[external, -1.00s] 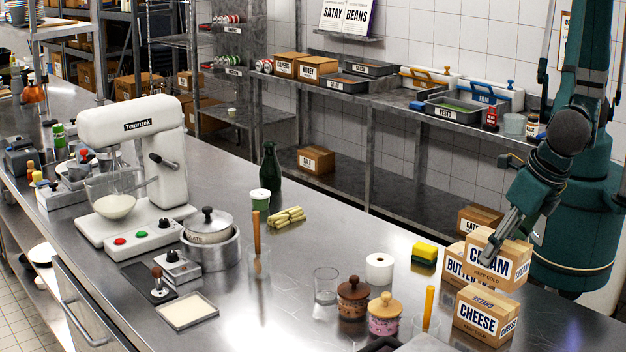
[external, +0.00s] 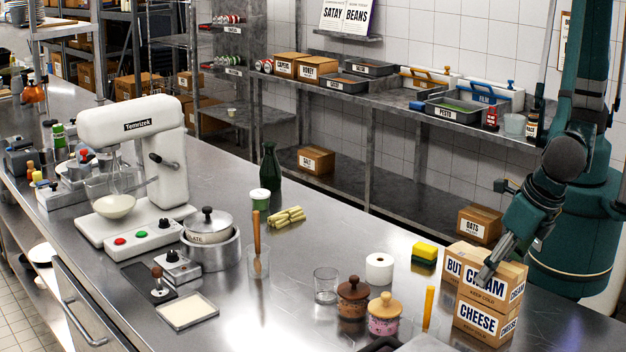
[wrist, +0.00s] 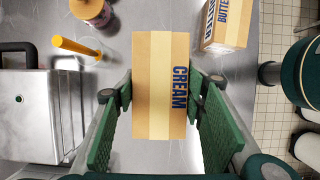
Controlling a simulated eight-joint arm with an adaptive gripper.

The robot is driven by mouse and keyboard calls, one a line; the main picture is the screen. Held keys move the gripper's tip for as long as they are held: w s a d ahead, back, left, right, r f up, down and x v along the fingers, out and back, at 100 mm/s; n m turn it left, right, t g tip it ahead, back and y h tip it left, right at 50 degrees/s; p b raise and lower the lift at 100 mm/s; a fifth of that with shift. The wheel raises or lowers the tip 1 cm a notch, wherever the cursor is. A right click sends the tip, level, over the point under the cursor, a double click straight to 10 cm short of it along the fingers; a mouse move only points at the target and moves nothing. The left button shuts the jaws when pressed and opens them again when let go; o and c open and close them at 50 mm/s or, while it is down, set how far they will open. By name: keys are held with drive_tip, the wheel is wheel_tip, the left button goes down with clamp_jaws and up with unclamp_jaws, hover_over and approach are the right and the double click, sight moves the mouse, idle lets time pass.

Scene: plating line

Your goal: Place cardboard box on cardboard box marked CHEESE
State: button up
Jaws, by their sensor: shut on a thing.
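The cardboard box marked CREAM (external: 488,285) is directly above the cardboard box marked CHEESE (external: 476,322) in the external view. The two look stacked and roughly lined up; I cannot tell for sure whether they touch. My gripper (external: 487,272) is shut on the CREAM box from above. In the wrist view the CREAM box (wrist: 158,85) lies between my two green fingers (wrist: 160,100), its lettering along the right edge. The CHEESE box is hidden under it there.
A box marked BUTTER (external: 456,262) stands right behind the stack, close to it; it also shows in the wrist view (wrist: 228,22). A yellow-handled tool (external: 428,306), a pink pot (external: 384,316) and a yellow sponge (external: 425,252) are to the left. The counter's right end is clear.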

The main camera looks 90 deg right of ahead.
drive_tip(key=shift+f, duration=0.15)
drive_tip(key=o, duration=1.2)
drive_tip(key=p+v, duration=0.1)
drive_tip(key=v, duration=0.4)
drive_tip(key=shift+d+p, duration=0.1)
drive_tip(key=shift+p, duration=0.3)
drive_tip(key=shift+s+r, duration=0.25)
drive_tip(key=shift+r, duration=0.2)
